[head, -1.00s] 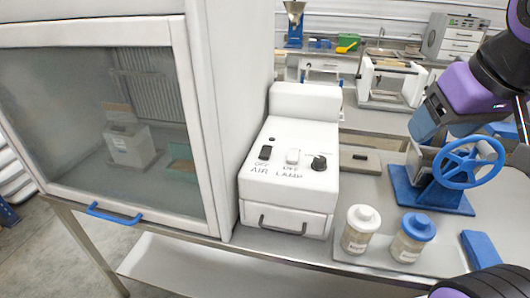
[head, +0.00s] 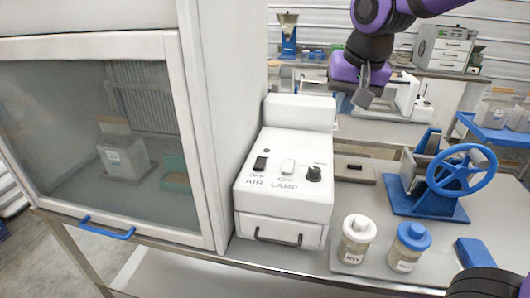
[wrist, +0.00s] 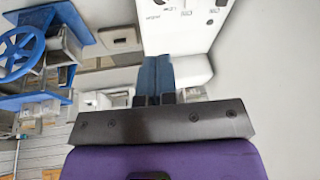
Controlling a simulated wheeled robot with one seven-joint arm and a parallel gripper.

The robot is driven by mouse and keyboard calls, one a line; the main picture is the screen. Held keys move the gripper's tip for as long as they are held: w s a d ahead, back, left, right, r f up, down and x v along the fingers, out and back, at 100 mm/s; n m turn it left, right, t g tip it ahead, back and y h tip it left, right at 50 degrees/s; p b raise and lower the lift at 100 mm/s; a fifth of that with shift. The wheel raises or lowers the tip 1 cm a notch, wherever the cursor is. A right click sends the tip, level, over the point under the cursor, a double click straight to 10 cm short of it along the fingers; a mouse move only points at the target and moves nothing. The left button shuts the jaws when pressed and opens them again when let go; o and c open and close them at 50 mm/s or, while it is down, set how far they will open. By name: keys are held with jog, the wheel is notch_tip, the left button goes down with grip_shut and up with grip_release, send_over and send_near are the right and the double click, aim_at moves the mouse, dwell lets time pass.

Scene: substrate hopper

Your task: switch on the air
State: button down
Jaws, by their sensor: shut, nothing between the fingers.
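The white control box (head: 290,190) stands to the right of the glass-fronted cabinet. I cannot tell which way the AIR switch is tipped. My gripper (head: 364,98) is above and behind the box, to its right, apart from it. In the wrist view my gripper (wrist: 156,62) has its blue fingers together and empty, with part of the box (wrist: 180,25) beyond them.
The cabinet (head: 110,140) has a closed glass front with a blue handle (head: 107,228). A white-lidded jar (head: 355,240) and a blue-lidded jar (head: 409,246) stand right of the box. A blue handwheel device (head: 450,175) stands farther right. The air above the box is clear.

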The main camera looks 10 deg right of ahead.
jog(key=w+a+f+m+h, duration=0.1)
jog(key=w+a+f, duration=0.2)
jog(key=w+a, duration=0.4)
jog(key=m+h, duration=0.1)
send_over(265, 160)
jog(key=s+a, duration=0.2)
jog(key=s, duration=0.3)
notch_tip(265, 160, down, 4)
jog(key=shift+w+r, duration=0.15)
jog(key=x, duration=1.4)
jog(key=shift+w+d+r, duration=0.1)
jog(key=shift+w, duration=0.15)
